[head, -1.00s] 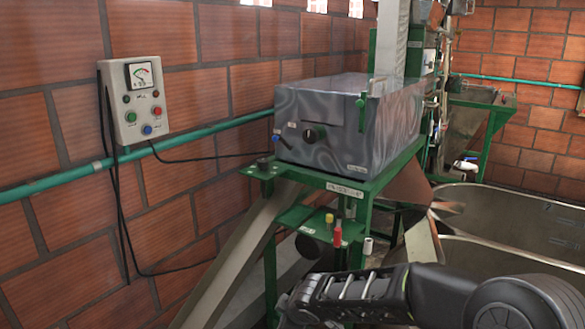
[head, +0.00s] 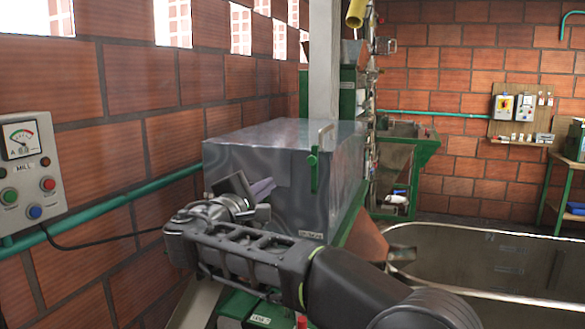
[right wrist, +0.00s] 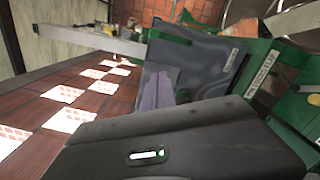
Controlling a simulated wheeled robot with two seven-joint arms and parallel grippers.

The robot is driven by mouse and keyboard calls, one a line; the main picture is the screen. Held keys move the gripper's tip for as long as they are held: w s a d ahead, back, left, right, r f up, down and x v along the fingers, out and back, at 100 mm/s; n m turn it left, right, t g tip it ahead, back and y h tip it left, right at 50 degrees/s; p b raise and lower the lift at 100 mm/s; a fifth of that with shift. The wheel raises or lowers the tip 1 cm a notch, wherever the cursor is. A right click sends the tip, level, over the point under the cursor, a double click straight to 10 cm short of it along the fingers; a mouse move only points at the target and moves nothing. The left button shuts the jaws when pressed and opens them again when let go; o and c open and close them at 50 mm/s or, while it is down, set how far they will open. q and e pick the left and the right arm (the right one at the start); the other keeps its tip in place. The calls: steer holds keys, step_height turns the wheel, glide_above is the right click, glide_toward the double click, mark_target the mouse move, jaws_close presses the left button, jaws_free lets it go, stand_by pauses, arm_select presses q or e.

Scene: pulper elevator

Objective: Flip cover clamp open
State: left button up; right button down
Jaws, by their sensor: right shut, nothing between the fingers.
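The grey metal cover box (head: 255,145) of the machine stands in the middle of the head view. The green cover clamp (head: 313,172) stands upright on its front face near the right corner. My right gripper (head: 264,189) is shut and empty in front of the left part of that face, left of the clamp and apart from it. It hides the lower left of the face. In the right wrist view the cover (right wrist: 190,60) appears tilted beyond my dark gripper body. My left gripper is not in view.
A control box (head: 28,170) with a gauge hangs on the brick wall at left, above a green pipe (head: 125,195). A large metal tank (head: 470,255) stands at right. A grey post (head: 323,60) rises behind the cover. The space right of the clamp looks free.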

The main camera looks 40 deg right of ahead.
mark_target(314, 170)
steer(key=w+d+p, duration=0.1)
steer(key=d+p, duration=0.1)
steer(key=d, duration=0.3)
steer(key=w+d+r+p, duration=0.1)
steer(key=w+d+p, duration=0.1)
steer(key=d, duration=0.4)
steer(key=shift+w+r+p, duration=0.25)
steer(key=shift+r+p, duration=0.05)
steer(key=shift+p, duration=0.5)
steer(key=s+d+f+m+b, duration=0.1)
steer(key=s+d+m+b, duration=0.3)
steer(key=m+b, duration=0.7)
steer(key=shift+s+f+m+b, duration=0.25)
steer(key=shift+s+b, duration=0.75)
steer(key=shift+b, duration=3.15)
steer(key=shift+d, duration=0.1)
